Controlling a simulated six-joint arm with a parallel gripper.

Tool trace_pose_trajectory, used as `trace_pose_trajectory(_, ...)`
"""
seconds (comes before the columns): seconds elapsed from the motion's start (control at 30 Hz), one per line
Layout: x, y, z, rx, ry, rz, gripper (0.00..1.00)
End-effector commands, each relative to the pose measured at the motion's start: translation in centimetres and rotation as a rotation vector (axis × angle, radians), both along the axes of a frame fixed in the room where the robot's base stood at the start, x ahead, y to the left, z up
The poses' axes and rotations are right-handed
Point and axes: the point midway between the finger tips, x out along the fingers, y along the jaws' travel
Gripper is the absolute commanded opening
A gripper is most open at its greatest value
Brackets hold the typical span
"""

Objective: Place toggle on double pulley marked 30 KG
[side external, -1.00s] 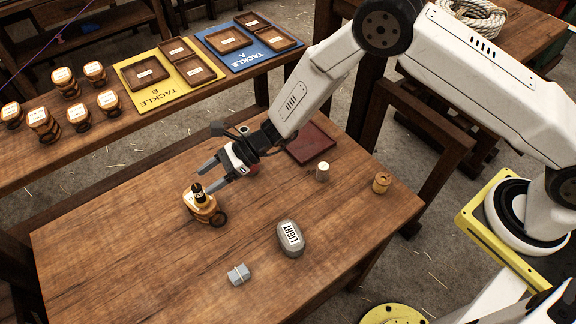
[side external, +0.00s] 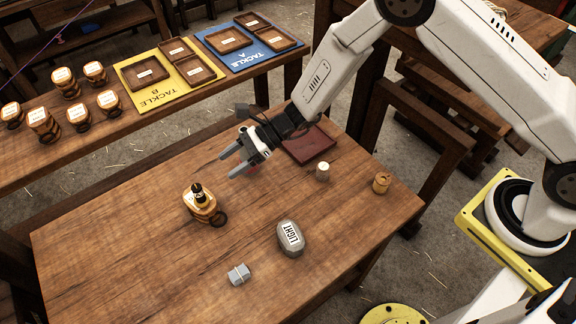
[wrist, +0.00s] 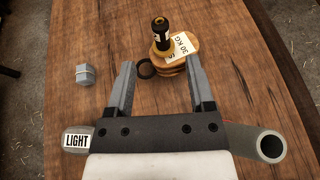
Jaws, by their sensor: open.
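The double pulley (side external: 205,212) stands on the wooden table, a stack of wooden discs with a dark ring at its side. In the wrist view the pulley (wrist: 180,58) carries a white label reading 30 KG. The toggle (side external: 198,194), dark with a pale band, stands upright on top of the pulley; it also shows in the wrist view (wrist: 161,33). My gripper (side external: 231,165) is open and empty, above the table and to the upper right of the pulley, apart from it. In the wrist view the toggle and pulley lie beyond my fingertips (wrist: 160,68).
Several pulleys and trays sit on the back bench (side external: 150,143).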

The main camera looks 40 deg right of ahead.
Motion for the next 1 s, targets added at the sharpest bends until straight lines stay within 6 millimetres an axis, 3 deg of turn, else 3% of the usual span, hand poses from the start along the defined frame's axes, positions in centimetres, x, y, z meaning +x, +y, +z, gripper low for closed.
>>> trace_pose_trajectory(0.27,-0.3,-0.4,0.3,-0.024,-0.015,0.023,0.69)
trace_pose_trajectory(0.47,-2.0,-2.3,1.5,-0.130,-0.082,0.126,0.69)
trace_pose_trajectory(0.67,-4.9,-6.2,3.2,-0.314,-0.207,0.307,0.69)
trace_pose_trajectory(1.0,-10.0,-14.7,6.0,-0.647,-0.466,0.658,0.69)
